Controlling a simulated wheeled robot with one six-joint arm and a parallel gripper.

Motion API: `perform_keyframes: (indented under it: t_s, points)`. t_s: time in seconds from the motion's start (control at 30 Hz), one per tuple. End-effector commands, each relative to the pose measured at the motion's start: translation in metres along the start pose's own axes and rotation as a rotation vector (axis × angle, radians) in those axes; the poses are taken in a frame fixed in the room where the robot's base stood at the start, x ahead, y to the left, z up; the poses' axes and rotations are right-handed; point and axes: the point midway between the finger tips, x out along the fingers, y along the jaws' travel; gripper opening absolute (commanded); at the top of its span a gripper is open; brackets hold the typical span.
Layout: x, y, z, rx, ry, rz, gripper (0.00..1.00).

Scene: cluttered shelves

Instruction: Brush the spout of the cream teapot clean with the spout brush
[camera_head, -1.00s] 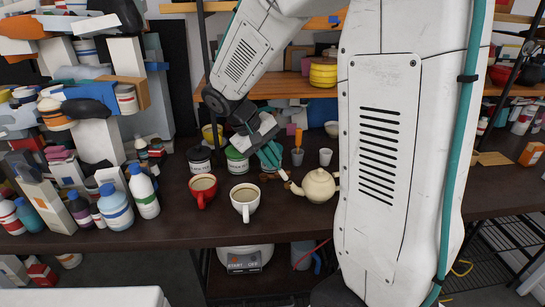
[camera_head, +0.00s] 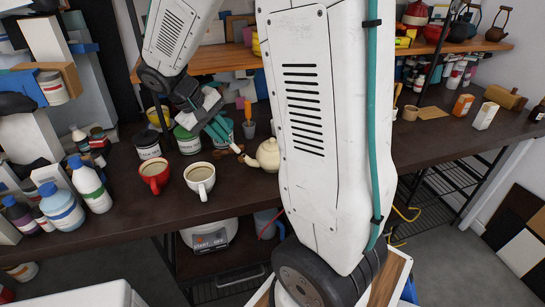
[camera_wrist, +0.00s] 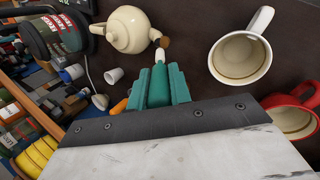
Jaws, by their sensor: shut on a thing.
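The cream teapot (camera_head: 268,153) stands upright on the dark table, its right side hidden behind my arm in the head view. Its spout points left. It also shows at the top of the wrist view (camera_wrist: 127,30).
Bottles (camera_head: 90,186) crowd the left. The table right of my arm has free room.

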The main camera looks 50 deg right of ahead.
Motion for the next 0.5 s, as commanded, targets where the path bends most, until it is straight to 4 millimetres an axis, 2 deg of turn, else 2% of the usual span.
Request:
perform_keyframes:
  t_s: [0.23, 0.5]
  points:
    - [0.000, -0.001, 0.002, 0.000, 0.000, 0.000, 0.00]
    - [0.000, -0.004, 0.014, 0.001, 0.001, 0.000, 0.00]
